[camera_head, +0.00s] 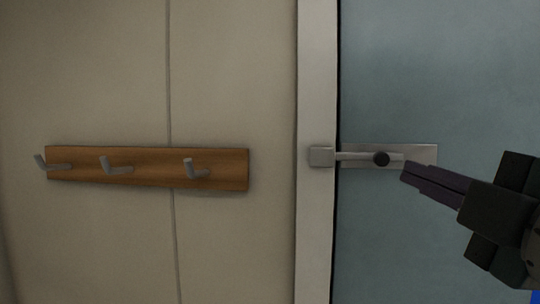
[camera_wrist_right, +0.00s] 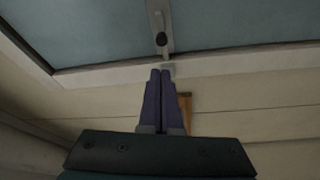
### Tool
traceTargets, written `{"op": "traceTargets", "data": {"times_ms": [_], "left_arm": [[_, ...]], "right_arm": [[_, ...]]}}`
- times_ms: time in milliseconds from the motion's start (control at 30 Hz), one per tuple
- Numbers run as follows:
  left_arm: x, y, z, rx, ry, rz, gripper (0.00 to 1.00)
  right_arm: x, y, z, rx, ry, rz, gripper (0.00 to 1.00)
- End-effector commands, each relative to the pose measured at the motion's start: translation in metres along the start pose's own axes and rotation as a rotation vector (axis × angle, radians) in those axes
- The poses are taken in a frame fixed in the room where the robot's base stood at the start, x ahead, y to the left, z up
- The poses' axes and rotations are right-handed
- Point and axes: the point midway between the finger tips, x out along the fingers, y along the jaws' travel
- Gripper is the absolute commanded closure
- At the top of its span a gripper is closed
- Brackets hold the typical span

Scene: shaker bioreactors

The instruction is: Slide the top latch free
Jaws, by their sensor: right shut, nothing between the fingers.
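The latch is a metal bolt (camera_head: 350,156) with a round black knob (camera_head: 381,159), mounted on a grey plate (camera_head: 425,154) on the blue-grey door (camera_head: 440,80). The bolt's left end reaches the square keeper (camera_head: 321,157) on the white door frame. My right gripper (camera_head: 404,172) is shut and empty, its dark purple fingertips just right of and slightly below the knob; I cannot tell whether they touch. The right wrist view shows the shut fingers (camera_wrist_right: 160,72) pointing toward the knob (camera_wrist_right: 161,39) and keeper (camera_wrist_right: 168,69). My left gripper is not in view.
A wooden rack (camera_head: 140,168) with 3 metal hooks is fixed to the beige wall (camera_head: 90,80) left of the door. The white door frame (camera_head: 316,230) runs vertically between wall and door. The space in front of the door's upper part is clear.

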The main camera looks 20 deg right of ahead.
Motion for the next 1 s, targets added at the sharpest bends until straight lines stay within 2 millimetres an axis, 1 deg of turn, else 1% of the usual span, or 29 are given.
{"op": "traceTargets", "data": {"times_ms": [133,233,367,467,500,533,600,700,833,1000], "left_arm": [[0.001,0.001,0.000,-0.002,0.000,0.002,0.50],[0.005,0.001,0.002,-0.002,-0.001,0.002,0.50],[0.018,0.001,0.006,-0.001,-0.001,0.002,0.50],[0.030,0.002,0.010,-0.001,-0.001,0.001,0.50],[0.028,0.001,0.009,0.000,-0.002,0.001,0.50],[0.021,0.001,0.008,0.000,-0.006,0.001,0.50],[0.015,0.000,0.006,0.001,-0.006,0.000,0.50],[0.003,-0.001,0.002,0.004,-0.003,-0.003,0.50],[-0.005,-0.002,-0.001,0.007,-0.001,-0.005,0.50],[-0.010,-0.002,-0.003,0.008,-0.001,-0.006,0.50]], "right_arm": [[0.000,0.000,0.000,0.001,0.000,0.000,1.00],[0.003,-0.002,0.000,0.003,0.000,0.002,1.00],[0.013,-0.004,0.001,0.004,0.002,0.007,1.00],[0.024,-0.004,0.001,0.001,0.004,0.009,1.00],[0.030,-0.001,0.000,-0.002,0.002,0.005,1.00],[0.038,0.003,-0.001,-0.001,-0.001,0.001,1.00],[0.053,0.004,-0.001,0.001,-0.002,0.000,1.00],[0.070,0.005,-0.001,0.001,-0.003,-0.003,1.00],[0.087,0.003,0.000,0.002,-0.003,-0.002,1.00],[0.098,0.001,0.000,0.002,-0.001,-0.002,1.00]]}}
